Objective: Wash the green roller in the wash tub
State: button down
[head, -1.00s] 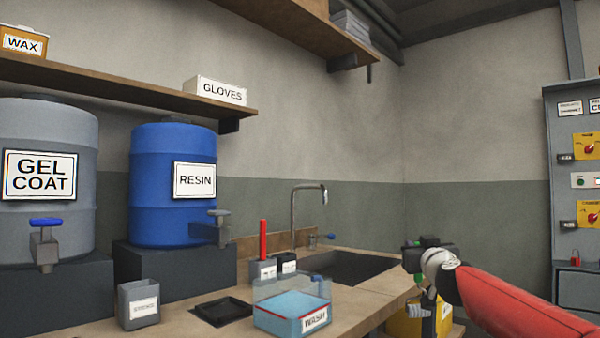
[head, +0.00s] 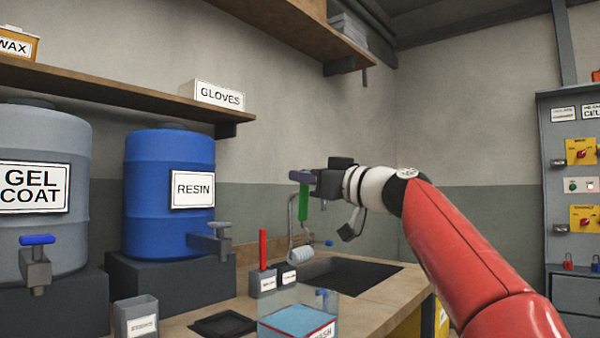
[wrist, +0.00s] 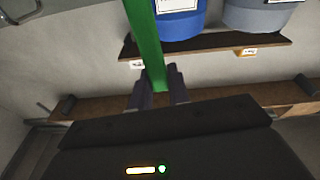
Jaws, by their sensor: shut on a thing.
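The green roller has a green handle (head: 303,204) and a pale grey roller head (head: 301,252) at its lower end. It hangs upright from my gripper (head: 303,179), which is shut on the top of the handle. The wrist view shows the handle (wrist: 146,40) between the two fingers (wrist: 160,88); the roller head is out of that view. The wash tub (head: 290,320), pale blue with a WASH label, stands on the counter at the bottom edge of the head view, partly cut off. The roller head is above and apart from it.
A red-handled tool (head: 263,248) stands in a small grey holder (head: 262,284) behind the tub. A sink (head: 345,273) with a tap lies to the right. A black tray (head: 224,323) and grey cup (head: 136,318) are left.

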aim_at(295, 245)
jog(key=shift+s+a+r+g, duration=0.15)
jog(key=shift+s+a+g, duration=0.15)
jog(key=shift+s, duration=0.05)
jog(key=shift+s+d+f+b, duration=0.1)
jog(key=shift+s+f+b, duration=0.2)
jog(key=shift+f+b, duration=0.5)
jog(key=shift+s+d+f+b, duration=0.15)
jog(key=shift+s+f+b, duration=0.1)
jog(key=shift+f+b, duration=0.45)
jog(key=shift+s+d+f+b, duration=0.1)
jog(key=shift+s+f+b, duration=0.2)
jog(key=shift+f+b, duration=0.5)
jog(key=f+b, duration=0.3)
jog(key=w+f+b, duration=0.1)
jog(key=f+b, duration=0.1)
jog(key=f, duration=0.1)
jog(key=f+b, duration=0.3)
jog(key=shift+w+a+f+b, duration=0.25)
jog(key=shift+w+a+b, duration=0.1)
jog(key=shift+w, duration=0.05)
